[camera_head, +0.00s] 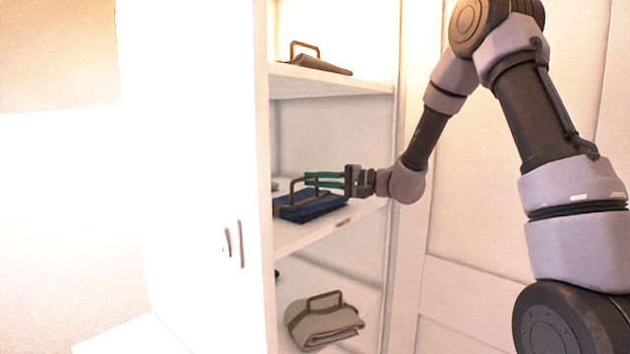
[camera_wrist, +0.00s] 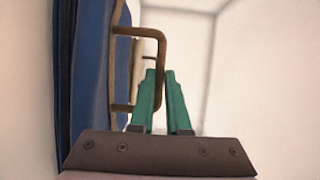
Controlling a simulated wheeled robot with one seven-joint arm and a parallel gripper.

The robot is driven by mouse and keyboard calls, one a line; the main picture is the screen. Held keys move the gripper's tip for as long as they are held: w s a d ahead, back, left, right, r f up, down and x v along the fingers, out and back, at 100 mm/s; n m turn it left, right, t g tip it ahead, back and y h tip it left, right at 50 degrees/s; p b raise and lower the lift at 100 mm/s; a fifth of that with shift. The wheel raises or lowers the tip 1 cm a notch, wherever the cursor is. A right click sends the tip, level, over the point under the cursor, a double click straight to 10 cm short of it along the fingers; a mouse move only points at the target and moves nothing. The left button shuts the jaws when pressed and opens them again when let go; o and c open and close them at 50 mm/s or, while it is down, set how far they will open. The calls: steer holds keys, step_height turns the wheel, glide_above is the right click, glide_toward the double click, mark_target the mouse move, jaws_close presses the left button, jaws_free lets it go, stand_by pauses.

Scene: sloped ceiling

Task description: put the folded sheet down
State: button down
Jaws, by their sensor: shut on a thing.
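A dark blue folded sheet (camera_head: 314,207) with a brown strap and handle lies flat at the middle shelf (camera_head: 300,236) of a white cabinet. It also shows on the left in the wrist view (camera_wrist: 92,75). My gripper (camera_head: 308,180) reaches in from the right with its green fingers level above the sheet. In the wrist view the fingers (camera_wrist: 160,75) are close together on the brown handle (camera_wrist: 140,31). The sheet's underside is hidden, so I cannot tell for sure whether it rests on the shelf.
A dark folded sheet (camera_head: 318,65) with a handle lies on the top shelf (camera_head: 330,84). A grey-beige one (camera_head: 325,326) lies in the lower compartment. The cabinet's side panels stand close on both sides.

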steer(key=shift+f, duration=0.1)
steer(key=c, duration=0.9)
jaws_free()
steer(key=shift+d, duration=0.15)
steer(key=v, duration=1.2)
steer(key=s+d+r+n+g+h, duration=0.1)
steer(key=s+r+n+g+h, duration=0.2)
steer(key=s+h, duration=0.8)
steer(key=s+d+r+m+t+h, duration=0.2)
steer(key=s+d+t, duration=0.1)
steer(key=s+d, duration=0.3)
steer(key=s+d+r+m+t+h, duration=0.2)
steer(key=s+d+r+t, duration=0.1)
steer(key=s+d, duration=0.4)
steer(key=shift+s+d+r+m+h, duration=0.15)
steer(key=shift+d+r+m+h, duration=0.15)
steer(key=shift+d, duration=0.2)
